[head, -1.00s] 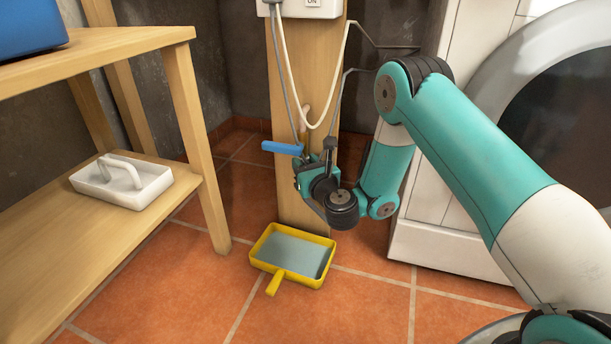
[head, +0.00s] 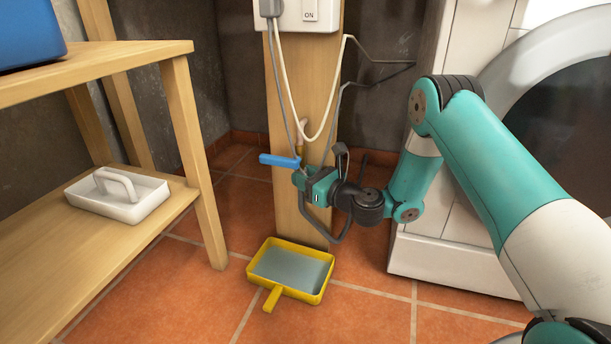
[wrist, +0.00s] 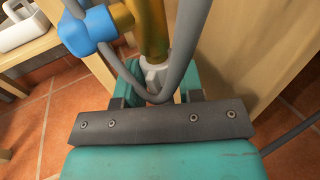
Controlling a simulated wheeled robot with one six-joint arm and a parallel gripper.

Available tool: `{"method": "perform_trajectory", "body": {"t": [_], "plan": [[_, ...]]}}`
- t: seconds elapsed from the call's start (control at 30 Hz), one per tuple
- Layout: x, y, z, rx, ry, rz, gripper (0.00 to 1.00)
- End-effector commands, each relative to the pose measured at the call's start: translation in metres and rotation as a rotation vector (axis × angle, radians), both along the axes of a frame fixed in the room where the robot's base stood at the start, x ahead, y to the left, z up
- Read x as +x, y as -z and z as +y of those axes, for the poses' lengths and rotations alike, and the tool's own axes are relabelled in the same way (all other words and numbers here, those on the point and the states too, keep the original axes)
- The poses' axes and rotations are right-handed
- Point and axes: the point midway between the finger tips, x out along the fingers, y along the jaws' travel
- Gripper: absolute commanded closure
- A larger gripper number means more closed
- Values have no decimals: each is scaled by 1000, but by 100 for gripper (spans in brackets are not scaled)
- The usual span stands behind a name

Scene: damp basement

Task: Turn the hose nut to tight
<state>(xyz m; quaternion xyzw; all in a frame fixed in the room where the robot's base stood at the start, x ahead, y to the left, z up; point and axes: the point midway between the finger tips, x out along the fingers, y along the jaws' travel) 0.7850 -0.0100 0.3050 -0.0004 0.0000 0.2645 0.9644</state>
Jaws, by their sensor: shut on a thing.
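The hose nut (wrist: 157,76) is a pale grey-white fitting below a brass tap (wrist: 148,28) in the wrist view. My gripper (wrist: 157,92) is shut on the nut, with a jaw on each side of it. A grey hose (wrist: 186,45) loops in front of the nut and hides part of it. The tap's blue lever (wrist: 88,30) sticks out to the left; in the head view the lever (head: 279,160) lies just above my gripper (head: 303,182). There the jaws hide the nut.
A yellow tray (head: 326,285) of water sits on the tiles below the tap. A wooden shelf (head: 207,200) stands left, holding a white tray (head: 140,207). A white washing machine (head: 440,250) is close on the right. A switch box (head: 310,18) is above on the wooden post (head: 283,110).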

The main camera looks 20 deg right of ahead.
Motion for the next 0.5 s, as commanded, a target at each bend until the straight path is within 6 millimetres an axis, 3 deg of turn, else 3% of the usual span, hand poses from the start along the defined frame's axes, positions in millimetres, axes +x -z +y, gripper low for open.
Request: {"method": "perform_trajectory", "body": {"t": [0.2, 0.23, 0.33, 0.5], "plan": [[0, -1, -1, 2, 4, 0, 89], [0, -1, -1, 2, 4, 0, 63], [0, -1, -1, 1, 3, 0, 40], [1, 0, -1, 1, 4, -1, 40]]}}
